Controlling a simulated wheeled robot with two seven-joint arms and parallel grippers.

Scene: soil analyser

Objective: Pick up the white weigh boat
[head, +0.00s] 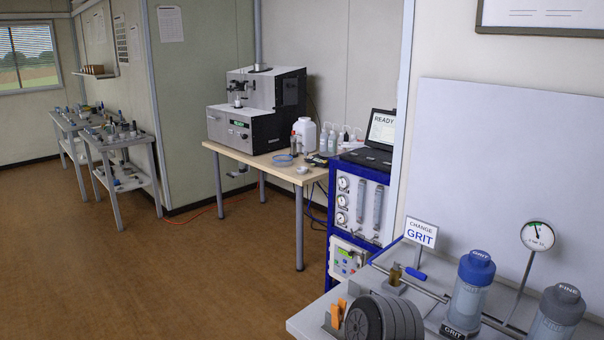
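A small white item (303,170), which looks like the weigh boat, lies on the wooden-topped table (262,167) near its front right edge. It is too small to make out its shape or contents. A shallow bluish dish (284,160) lies just left of it. Neither of my grippers is in view.
The analyser (262,108), a white jar (305,134) and several bottles stand farther back on the table. A blue cabinet (358,205) with a laptop is to its right. A grit bench (420,310) fills the lower right.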

